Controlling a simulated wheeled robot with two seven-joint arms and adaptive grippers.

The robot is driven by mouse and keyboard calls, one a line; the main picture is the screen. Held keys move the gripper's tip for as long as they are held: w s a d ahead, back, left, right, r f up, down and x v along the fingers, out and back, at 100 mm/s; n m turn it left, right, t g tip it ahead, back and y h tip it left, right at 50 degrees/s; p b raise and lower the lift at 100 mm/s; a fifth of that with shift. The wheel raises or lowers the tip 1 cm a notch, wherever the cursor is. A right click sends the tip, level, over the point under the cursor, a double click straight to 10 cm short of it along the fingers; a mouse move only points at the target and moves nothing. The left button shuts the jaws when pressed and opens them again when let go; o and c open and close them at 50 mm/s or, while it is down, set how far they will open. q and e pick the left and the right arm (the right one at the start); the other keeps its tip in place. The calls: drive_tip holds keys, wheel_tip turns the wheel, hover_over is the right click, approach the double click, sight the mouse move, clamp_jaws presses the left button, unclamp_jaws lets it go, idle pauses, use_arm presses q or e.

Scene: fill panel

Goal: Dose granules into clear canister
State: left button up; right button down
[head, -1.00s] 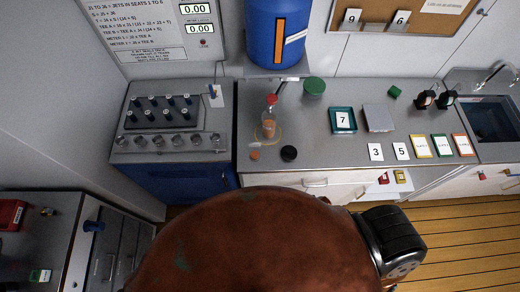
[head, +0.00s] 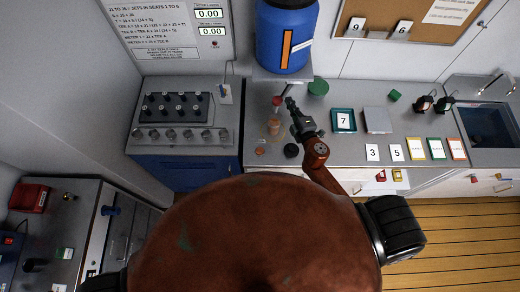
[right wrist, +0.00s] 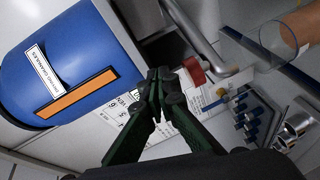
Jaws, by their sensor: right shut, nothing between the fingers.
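The blue granule drum (head: 272,38), with an orange vertical strip, stands on a shelf at the back; it is large at the left of the right wrist view (right wrist: 30,68). Below it is a red knob (head: 277,100), which also shows on grey metal in the right wrist view (right wrist: 193,72). The clear canister (head: 274,127) stands on the counter with orange stuff in it; its clear wall shows in the right wrist view (right wrist: 270,42). My right gripper (head: 290,102) is shut and empty, its fingertips close beside the knob. Contact is unclear. My left gripper is out of view.
A black round piece (head: 291,150) and an orange one (head: 260,151) lie before the canister. A green round lid (head: 318,87) and a teal tray (head: 344,121) stand right. A control panel (head: 180,121) with knobs is left.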

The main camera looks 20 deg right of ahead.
drive_tip(key=w+a+r+n+y, duration=0.1)
drive_tip(key=a+r+n+y, duration=0.1)
drive_tip(key=a+n+y, duration=0.3)
drive_tip(key=n+g+y+p, duration=0.1)
drive_tip(key=n+g+p, duration=0.1)
drive_tip(key=n+g, duration=1.1)
hover_over(261, 151)
wheel_tip(261, 151, down, 16)
drive_tip(key=f+n+t, duration=0.1)
drive_tip(key=n+t, duration=0.2)
drive_tip(key=shift+r, duration=0.25)
drive_tip(key=shift+f, duration=0.1)
wheel_tip(261, 151, down, 7)
drive_tip(key=b, duration=0.7)
drive_tip(key=shift+s+f, duration=0.1)
drive_tip(key=shift+f, duration=0.1)
drive_tip(key=shift+f+b, duration=0.45)
drive_tip(key=shift+f, duration=0.1)
drive_tip(key=shift+f, duration=0.15)
